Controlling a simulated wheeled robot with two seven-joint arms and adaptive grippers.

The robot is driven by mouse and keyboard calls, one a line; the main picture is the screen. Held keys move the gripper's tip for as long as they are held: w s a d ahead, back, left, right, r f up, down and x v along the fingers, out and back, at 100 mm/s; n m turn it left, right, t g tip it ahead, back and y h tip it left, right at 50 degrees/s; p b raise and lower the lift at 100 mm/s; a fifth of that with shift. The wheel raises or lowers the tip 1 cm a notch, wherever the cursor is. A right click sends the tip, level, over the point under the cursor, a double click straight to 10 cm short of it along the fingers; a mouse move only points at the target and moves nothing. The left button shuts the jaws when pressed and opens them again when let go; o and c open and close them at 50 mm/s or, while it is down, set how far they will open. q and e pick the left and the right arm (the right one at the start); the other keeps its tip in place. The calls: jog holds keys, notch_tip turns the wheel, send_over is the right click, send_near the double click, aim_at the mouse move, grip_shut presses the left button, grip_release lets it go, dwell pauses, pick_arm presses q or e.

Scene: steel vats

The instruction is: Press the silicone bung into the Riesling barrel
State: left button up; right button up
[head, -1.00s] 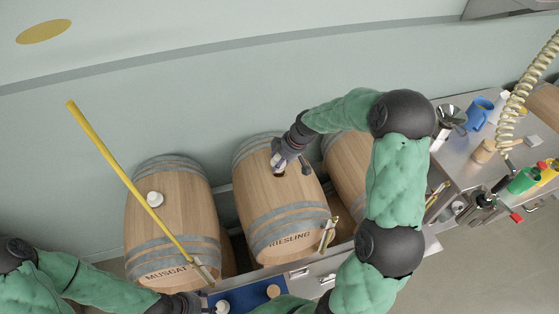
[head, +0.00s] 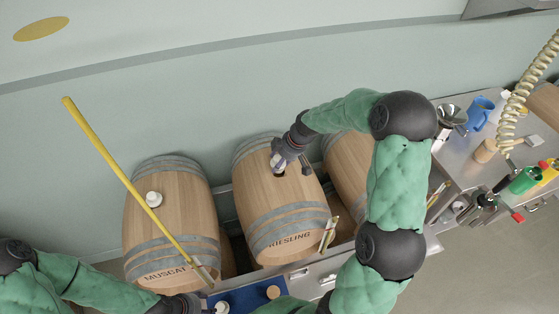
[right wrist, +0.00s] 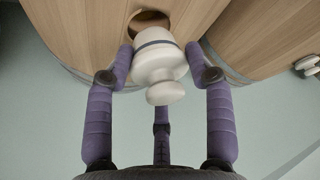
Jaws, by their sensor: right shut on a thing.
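The Riesling barrel (head: 265,200) lies in the middle of the head view, its name on the near end. Its dark bung hole (right wrist: 150,22) shows partly at the top of the right wrist view. The silicone bung (right wrist: 158,60), white with a grey band and a knob, is between the purple fingers of my right gripper (right wrist: 164,75). My right gripper is shut on it. The bung overlaps the hole's edge in that view; I cannot tell whether it touches the wood. My left gripper (head: 183,306) is at the bottom edge, mostly cut off, its jaws unclear.
The Muscat barrel (head: 170,215) with a white bung (head: 154,199) stands left, a yellow rod (head: 125,180) crossing it. A third barrel (head: 345,160) is right, partly behind my arm. A blue mat (head: 245,300) is in front. A steel bench (head: 450,150) with tools is right.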

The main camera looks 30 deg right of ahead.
jog(key=shift+f+b, duration=1.25)
jog(key=shift+f, duration=0.05)
jog(key=shift+s+a+f+b, duration=0.1)
jog(key=shift+s+f+b, duration=0.05)
jog(key=shift+f+b, duration=0.3)
dwell(0.3)
jog(key=o, duration=1.3)
jog(key=shift+f, duration=0.1)
jog(key=shift+r, duration=0.2)
jog(key=v, duration=1.1)
jog(key=shift+s+r, duration=0.1)
jog(key=shift+r, duration=0.25)
